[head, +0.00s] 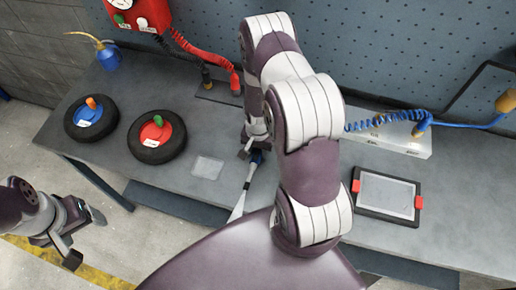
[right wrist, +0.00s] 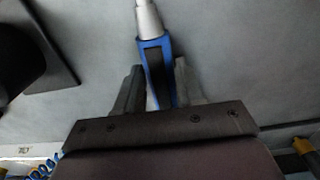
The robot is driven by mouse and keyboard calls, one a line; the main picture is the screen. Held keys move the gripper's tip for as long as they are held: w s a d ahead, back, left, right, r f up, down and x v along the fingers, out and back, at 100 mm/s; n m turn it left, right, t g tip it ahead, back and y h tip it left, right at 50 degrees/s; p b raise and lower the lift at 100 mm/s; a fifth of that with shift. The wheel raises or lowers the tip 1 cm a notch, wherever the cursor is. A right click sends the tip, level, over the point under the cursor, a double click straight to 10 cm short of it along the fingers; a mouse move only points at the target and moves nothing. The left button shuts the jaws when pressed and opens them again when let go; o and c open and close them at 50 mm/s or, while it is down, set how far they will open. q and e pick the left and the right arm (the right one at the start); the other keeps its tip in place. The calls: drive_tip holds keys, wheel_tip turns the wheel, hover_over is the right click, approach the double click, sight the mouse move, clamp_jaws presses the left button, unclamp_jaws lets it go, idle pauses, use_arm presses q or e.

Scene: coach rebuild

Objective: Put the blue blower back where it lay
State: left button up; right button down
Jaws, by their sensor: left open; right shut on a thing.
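The blue blower (right wrist: 156,62) has a blue and black handle and a silver nozzle. In the right wrist view my right gripper (right wrist: 156,88) is shut on its handle, one finger on each side. In the head view the blower (head: 255,158) shows beneath my right gripper (head: 250,150), its pale nozzle slanting toward the bench's front edge. My right arm hides part of the bench behind it. I cannot tell if the blower touches the bench. My left gripper (head: 66,247) is open and empty, off the bench at lower left.
Two black tyres with a blue hub (head: 88,114) and a red hub (head: 155,133) stand on the grey bench (head: 460,185). A pale square (head: 207,167) lies beside them. A red-cornered tablet (head: 388,193) lies right. A coiled blue hose (head: 375,121) hangs by a white box (head: 405,140).

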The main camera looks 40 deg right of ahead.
drive_tip(key=shift+s, duration=0.1)
idle(0.3)
drive_tip(key=c, duration=1.1)
unclamp_jaws()
drive_tip(key=o, duration=0.5)
drive_tip(key=shift+f, duration=0.1)
wheel_tip(320, 180, up, 12)
drive_tip(key=b, duration=0.2)
drive_tip(key=s+a+r+n+b, duration=0.2)
drive_tip(key=s+a+r+n, duration=0.1)
drive_tip(key=a+n, duration=0.2)
drive_tip(key=s+a+r+n+t+b, duration=0.1)
drive_tip(key=s+a+r+n+b, duration=0.1)
drive_tip(key=s+a+r+n, duration=0.1)
drive_tip(key=shift+a+r+n, duration=0.6)
drive_tip(key=shift+a+n, duration=0.6)
drive_tip(key=shift+a, duration=0.05)
